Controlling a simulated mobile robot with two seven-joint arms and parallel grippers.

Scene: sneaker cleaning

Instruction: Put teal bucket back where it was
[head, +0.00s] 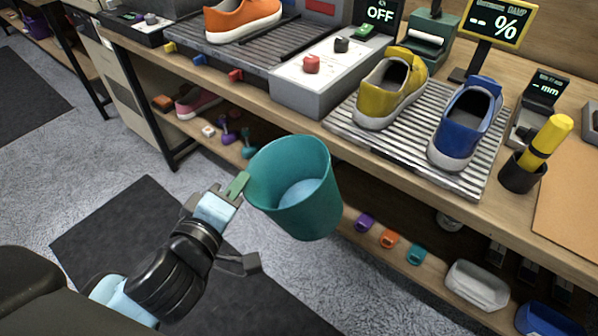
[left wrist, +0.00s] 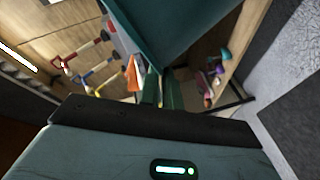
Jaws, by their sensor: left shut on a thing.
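The teal bucket (head: 297,205) is held in the air in front of the workbench, tilted so that its open top faces partly toward me. Something light blue, like liquid or a pale bottom, shows inside it. My left gripper (head: 240,187) is shut on the bucket's left wall near the rim. In the left wrist view the bucket (left wrist: 180,25) fills the top middle, with the gripper's fingers (left wrist: 160,92) at its edge. My right gripper is not in view.
The workbench (head: 470,205) carries a ribbed mat with a yellow shoe (head: 392,88) and a blue shoe (head: 467,122). A lower shelf (head: 400,262) behind the bucket holds small coloured items and a white tray (head: 477,285). A dark mat (head: 130,225) lies on open floor at left.

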